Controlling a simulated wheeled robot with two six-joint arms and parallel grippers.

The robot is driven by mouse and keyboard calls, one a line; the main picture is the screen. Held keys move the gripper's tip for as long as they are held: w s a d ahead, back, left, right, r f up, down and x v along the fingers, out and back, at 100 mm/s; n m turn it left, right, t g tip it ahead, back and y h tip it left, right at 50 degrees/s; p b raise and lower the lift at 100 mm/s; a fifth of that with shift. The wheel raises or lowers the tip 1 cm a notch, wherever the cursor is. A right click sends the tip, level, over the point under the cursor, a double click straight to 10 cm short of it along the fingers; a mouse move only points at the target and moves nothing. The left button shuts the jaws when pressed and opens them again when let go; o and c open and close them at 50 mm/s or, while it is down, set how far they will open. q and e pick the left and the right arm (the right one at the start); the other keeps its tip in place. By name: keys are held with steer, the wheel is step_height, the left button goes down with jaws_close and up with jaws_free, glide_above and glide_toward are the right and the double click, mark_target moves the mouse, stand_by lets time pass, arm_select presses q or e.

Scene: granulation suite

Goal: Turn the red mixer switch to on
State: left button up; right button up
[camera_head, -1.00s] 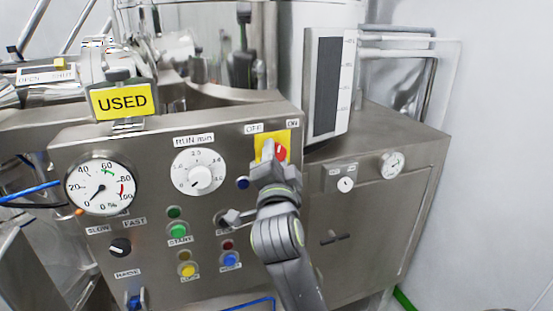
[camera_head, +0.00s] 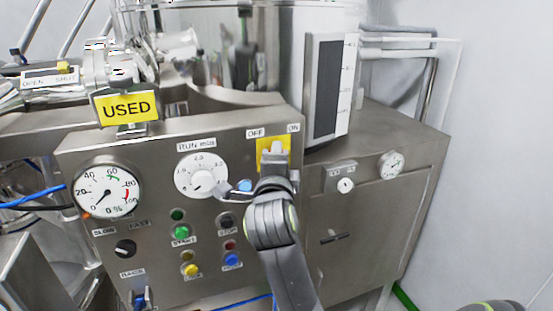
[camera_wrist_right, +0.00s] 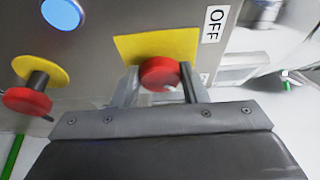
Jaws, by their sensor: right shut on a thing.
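The red mixer switch (camera_wrist_right: 160,73) is a round red knob on a yellow plate (camera_wrist_right: 125,48), seen close in the right wrist view. A small white mark shows on its near edge. My right gripper (camera_wrist_right: 158,85) has one finger on each side of the knob and is shut on it. In the head view my right gripper (camera_head: 275,157) covers the knob, and the yellow plate (camera_head: 263,146) shows around the fingers. The OFF label (camera_head: 255,133) is at the plate's upper left and the ON label (camera_head: 293,128) at its upper right. My left gripper is not in view.
A blue button (camera_head: 245,185) sits left of my gripper. Beyond it are a timer dial (camera_head: 201,176), a gauge (camera_head: 107,191) and a green start button (camera_head: 181,233). In the wrist view another red knob (camera_wrist_right: 27,102) stands out from the panel at left.

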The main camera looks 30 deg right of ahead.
stand_by(0.3)
steer(key=o, duration=1)
steer(key=shift+c, duration=0.2)
